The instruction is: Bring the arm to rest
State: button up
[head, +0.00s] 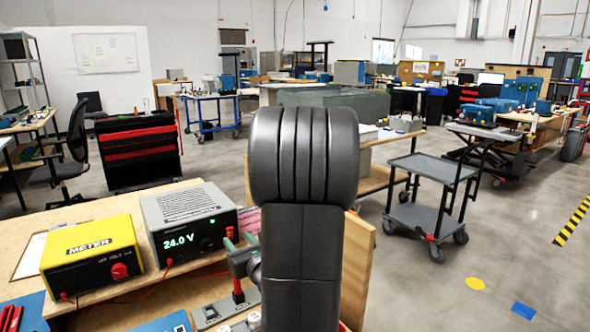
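My own arm, a thick black link with a ribbed, rounded top, stands upright in the middle of the head view and hides much of the bench behind it.
A yellow meter (92,253) and a grey power supply (190,222) reading 24.0 V stand on the wooden bench (150,202) at left. A grey cart (428,205) stands on the right. The floor (470,295) at front right is open.

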jog(key=shift+v, duration=2.5)
